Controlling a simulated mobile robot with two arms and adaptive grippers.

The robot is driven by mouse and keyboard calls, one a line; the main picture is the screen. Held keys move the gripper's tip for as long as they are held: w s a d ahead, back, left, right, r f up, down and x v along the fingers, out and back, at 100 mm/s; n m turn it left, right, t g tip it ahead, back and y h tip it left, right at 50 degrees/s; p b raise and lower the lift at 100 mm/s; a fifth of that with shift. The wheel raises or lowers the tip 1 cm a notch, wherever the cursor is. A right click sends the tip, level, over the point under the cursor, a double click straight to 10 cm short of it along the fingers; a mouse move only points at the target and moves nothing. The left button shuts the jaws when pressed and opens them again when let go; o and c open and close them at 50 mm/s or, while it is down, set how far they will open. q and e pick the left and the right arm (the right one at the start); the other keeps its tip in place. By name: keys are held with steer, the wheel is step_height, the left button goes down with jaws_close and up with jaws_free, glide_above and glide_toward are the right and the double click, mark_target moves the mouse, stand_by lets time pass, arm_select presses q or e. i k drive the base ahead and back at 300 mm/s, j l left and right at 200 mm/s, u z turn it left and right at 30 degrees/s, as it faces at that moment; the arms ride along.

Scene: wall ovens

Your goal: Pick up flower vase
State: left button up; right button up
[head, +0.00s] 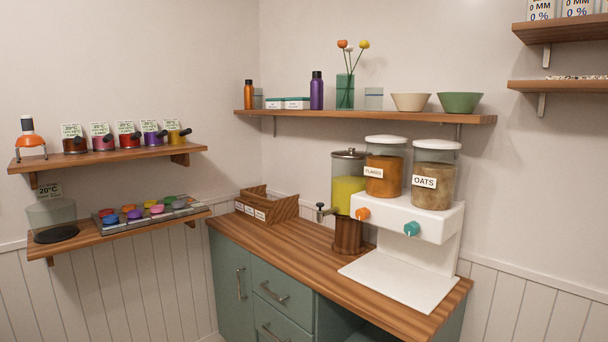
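Neither of my grippers shows in the head view.
Two bowls (460,102) stand farther right on the shelf. Below it, the counter (285,240) holds a drink dispenser (347,185), a white cereal dispenser (430,220) and a wooden box (268,206). The counter's front left is clear. Other shelves (110,154) hang left and upper right.

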mark_target(345, 82)
steer(key=i+j+u, duration=0.15)
steer(key=i, duration=0.4)
steer(key=i+j+u, duration=0.15)
steer(key=i, duration=0.45)
